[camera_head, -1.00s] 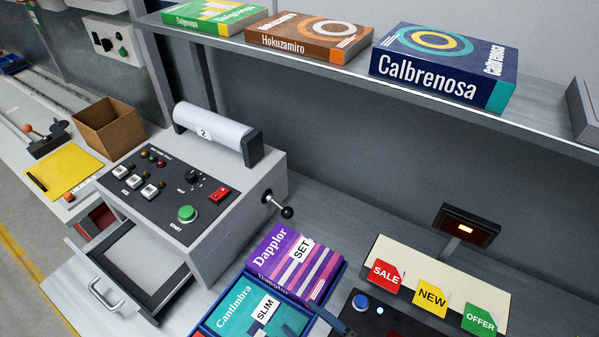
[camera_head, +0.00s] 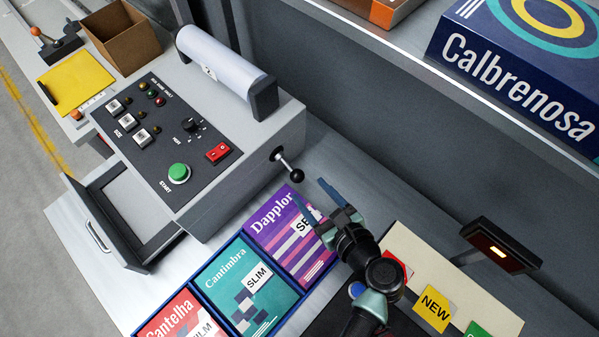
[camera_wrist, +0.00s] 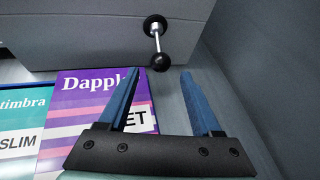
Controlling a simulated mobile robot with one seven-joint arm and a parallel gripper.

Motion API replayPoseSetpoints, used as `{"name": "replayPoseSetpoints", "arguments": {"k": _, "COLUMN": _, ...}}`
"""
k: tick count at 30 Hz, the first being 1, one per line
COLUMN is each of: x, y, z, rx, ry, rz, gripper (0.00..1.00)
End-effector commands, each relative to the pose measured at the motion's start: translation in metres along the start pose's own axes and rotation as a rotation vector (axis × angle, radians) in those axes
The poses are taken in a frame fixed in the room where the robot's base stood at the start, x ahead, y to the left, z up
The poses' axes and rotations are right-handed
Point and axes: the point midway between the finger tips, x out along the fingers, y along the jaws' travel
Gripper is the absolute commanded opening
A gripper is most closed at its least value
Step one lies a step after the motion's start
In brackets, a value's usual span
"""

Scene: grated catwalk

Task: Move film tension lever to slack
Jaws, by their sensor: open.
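The film tension lever (camera_head: 287,165) is a short metal rod with a black ball knob on the right side of the grey wrapping machine (camera_head: 225,165). In the head view it slants down and to the right from its black pivot. In the wrist view the lever (camera_wrist: 157,44) hangs almost straight down from its pivot. My gripper (camera_head: 309,195) is open and empty, to the lower right of the knob. In the wrist view, the knob shows just beyond and between the blue fingertips (camera_wrist: 160,73), with no visible contact.
A blue tray (camera_head: 236,240) with several boxes stands below the lever, the purple Dapplor box (camera_head: 275,222) partly under my gripper. The machine's drawer (camera_head: 105,230) is open at left. A shelf (camera_head: 420,62) with boxes runs above. A small display (camera_head: 498,246) stands at right.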

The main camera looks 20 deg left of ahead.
Motion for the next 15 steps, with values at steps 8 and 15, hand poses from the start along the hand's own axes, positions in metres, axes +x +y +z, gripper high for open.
{"name": "replayPoseSetpoints", "arguments": {"k": 8, "x": 0.051, "y": 0.000, "z": 0.001, "rx": -0.001, "ry": -0.001, "rz": 0.001, "gripper": 0.66}}
{"name": "replayPoseSetpoints", "arguments": {"k": 15, "x": 0.066, "y": 0.000, "z": 0.000, "rx": 0.000, "ry": 0.001, "rz": 0.000, "gripper": 0.66}}
